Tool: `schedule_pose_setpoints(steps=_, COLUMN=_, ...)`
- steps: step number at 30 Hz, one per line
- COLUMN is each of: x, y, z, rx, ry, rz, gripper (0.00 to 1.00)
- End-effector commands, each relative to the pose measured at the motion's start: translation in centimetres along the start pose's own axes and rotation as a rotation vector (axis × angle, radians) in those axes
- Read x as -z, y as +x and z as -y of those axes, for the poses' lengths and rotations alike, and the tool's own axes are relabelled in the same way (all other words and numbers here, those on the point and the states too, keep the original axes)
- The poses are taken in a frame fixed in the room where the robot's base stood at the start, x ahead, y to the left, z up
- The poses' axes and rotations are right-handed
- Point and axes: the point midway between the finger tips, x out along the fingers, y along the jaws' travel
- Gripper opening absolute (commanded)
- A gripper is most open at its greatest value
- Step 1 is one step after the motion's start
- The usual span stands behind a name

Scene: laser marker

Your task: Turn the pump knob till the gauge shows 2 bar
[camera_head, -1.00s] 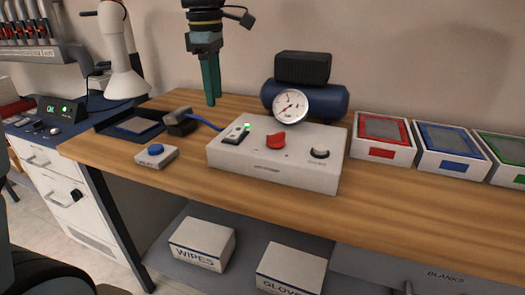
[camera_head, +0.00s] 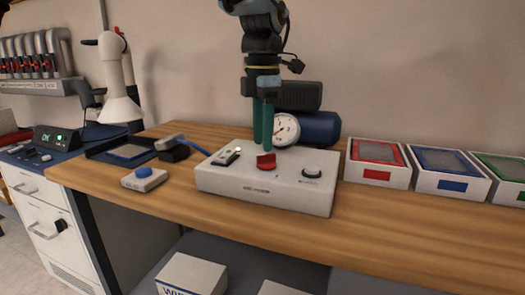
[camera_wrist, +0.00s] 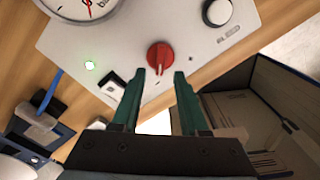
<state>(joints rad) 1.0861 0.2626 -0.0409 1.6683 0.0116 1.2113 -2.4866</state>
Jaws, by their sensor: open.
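The pump box (camera_head: 240,194) is a white unit on the wooden bench. My gripper (camera_head: 263,144) points down with green fingers just above the red knob. In the wrist view the fingers (camera_wrist: 156,82) are apart, and the red knob (camera_wrist: 160,57) lies just beyond the gap between their tips.
A blue tank (camera_head: 322,128) and a black block stand behind the pump box. Red, blue (camera_head: 452,172) and green bins stand to the right. The bench front is clear.

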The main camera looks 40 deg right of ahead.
Motion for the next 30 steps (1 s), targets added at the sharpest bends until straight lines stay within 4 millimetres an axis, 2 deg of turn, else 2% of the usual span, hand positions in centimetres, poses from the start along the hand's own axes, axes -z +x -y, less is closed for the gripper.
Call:
schedule_pose_setpoints(steps=3, x=0.0, y=1.8, z=0.0, rx=0.002, ry=0.0, rz=-0.002, gripper=0.44)
schedule_pose_setpoints(steps=7, x=0.0, y=2.9, z=0.0, rx=0.001, ry=0.001, rz=-0.002, gripper=0.44)
schedule_pose_setpoints(steps=18, x=0.0, y=3.3, z=0.0, rx=0.0, ry=0.001, rz=0.001, gripper=0.43)
schedule_pose_setpoints(steps=30, x=0.0, y=3.3, z=0.0, rx=0.0, ry=0.001, rz=0.001, gripper=0.0)
